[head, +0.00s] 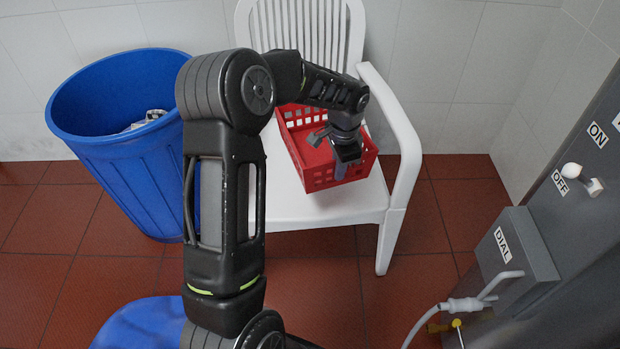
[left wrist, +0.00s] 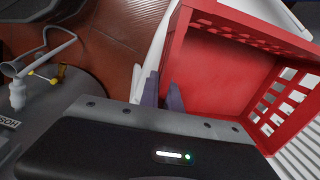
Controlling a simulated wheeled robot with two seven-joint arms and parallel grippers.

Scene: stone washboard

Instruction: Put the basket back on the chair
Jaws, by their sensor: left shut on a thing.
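The red basket (head: 318,178) is on or just above the seat of the white plastic chair (head: 320,210); I cannot tell whether its underside touches. My left gripper (head: 341,172) reaches down over the basket's near right side and is shut on its wall. In the left wrist view, the basket (left wrist: 215,70) fills the upper right, with its slotted side to the right. The fingers (left wrist: 163,92) meet the basket's edge there. My left arm hides part of the chair and the basket's far corner. My right gripper is not in view.
A large blue bin (head: 130,170) with something pale inside stands left of the chair. A blue object (head: 140,325) shows at the bottom left. A grey machine (head: 570,240) with labelled switches and a white hose stands at the right. Red floor tiles are clear between chair and machine.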

